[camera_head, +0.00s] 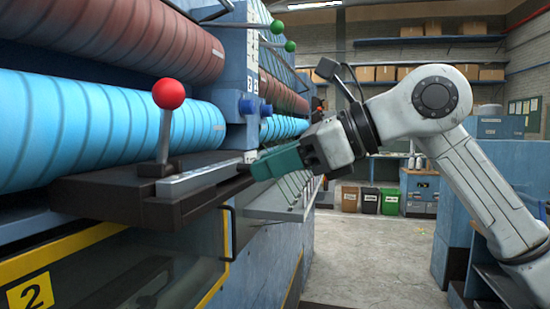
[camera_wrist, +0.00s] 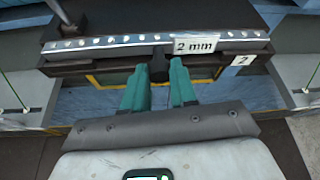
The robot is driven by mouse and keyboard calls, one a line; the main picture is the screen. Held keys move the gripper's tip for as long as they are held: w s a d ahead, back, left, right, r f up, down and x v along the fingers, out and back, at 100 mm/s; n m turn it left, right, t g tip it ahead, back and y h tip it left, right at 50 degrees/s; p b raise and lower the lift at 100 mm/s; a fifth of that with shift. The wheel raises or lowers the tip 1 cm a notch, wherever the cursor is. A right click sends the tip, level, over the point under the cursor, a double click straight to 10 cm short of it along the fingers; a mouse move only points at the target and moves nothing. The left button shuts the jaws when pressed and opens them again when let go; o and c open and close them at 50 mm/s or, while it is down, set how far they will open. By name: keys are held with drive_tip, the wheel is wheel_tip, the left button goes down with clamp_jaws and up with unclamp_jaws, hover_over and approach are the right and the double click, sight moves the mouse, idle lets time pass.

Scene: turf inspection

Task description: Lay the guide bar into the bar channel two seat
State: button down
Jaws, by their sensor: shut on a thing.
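The guide bar (camera_wrist: 120,42) is a long silver strip with a row of bright spots and a white "2 mm" label. In the head view the silver bar (camera_head: 196,180) lies along the dark channel two seat (camera_head: 140,203). The wrist view shows it lengthwise along the seat's dark rail (camera_wrist: 215,60), which bears a "2" tag. I cannot tell whether it rests fully down. My gripper (camera_head: 254,164), with teal fingers, is at the bar's far end in the head view. In the wrist view my gripper (camera_wrist: 158,70) is shut on the bar's black grip (camera_wrist: 158,62).
A lever with a red ball (camera_head: 168,91) stands upright by the bar. Blue ribbed rollers (camera_head: 90,125) and dark red ones run behind the seat. A yellow "2" plate (camera_head: 30,294) is below. The concrete floor (camera_head: 375,255) to the right is clear.

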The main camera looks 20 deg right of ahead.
drive_tip(key=shift+f+b, duration=0.4)
drive_tip(key=shift+f, duration=0.1)
drive_tip(key=c, duration=0.8)
unclamp_jaws()
drive_tip(key=b+v, duration=0.2)
drive_tip(key=v, duration=0.9)
drive_tip(key=shift+b, duration=0.4)
